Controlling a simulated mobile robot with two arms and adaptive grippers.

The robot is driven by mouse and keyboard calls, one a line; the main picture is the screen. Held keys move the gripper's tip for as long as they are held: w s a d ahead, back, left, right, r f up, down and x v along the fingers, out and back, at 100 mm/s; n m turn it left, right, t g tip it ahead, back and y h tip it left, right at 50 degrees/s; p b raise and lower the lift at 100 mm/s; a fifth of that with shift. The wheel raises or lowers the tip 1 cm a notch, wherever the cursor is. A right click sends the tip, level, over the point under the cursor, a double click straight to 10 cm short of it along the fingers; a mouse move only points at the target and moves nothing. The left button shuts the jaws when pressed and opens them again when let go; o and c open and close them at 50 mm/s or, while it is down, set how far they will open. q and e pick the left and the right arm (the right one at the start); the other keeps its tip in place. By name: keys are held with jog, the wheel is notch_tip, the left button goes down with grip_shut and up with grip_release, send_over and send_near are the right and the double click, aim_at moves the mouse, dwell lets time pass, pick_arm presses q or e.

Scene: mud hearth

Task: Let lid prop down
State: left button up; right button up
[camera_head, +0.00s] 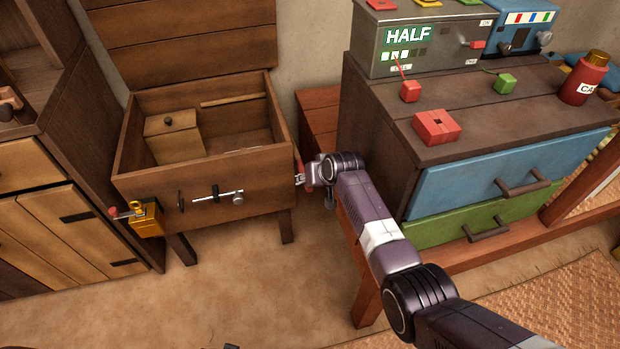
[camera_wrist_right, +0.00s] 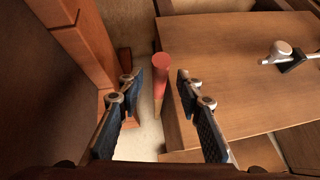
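The wooden chest (camera_head: 210,190) stands on legs at the left, its lid (camera_head: 185,40) raised upright against the wall. A red-tipped handle (camera_wrist_right: 160,75) stands out from the chest's right side; it may belong to the lid prop, but I cannot tell. My right gripper (camera_head: 305,174) is at that side of the chest. In the right wrist view its fingers (camera_wrist_right: 158,88) are apart, one on each side of the red handle, with visible gaps. A pale rod (camera_head: 235,99) runs along the inside back wall. My left gripper is not in view.
The chest holds a small knobbed wooden box (camera_head: 173,138). A yellow padlock (camera_head: 147,218) and a metal bolt (camera_head: 218,194) are on its front. A dresser (camera_head: 480,190) with a grey HALF device (camera_head: 415,45) stands right.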

jog(key=shift+s, duration=0.1)
jog(key=v, duration=1.2)
dwell(0.4)
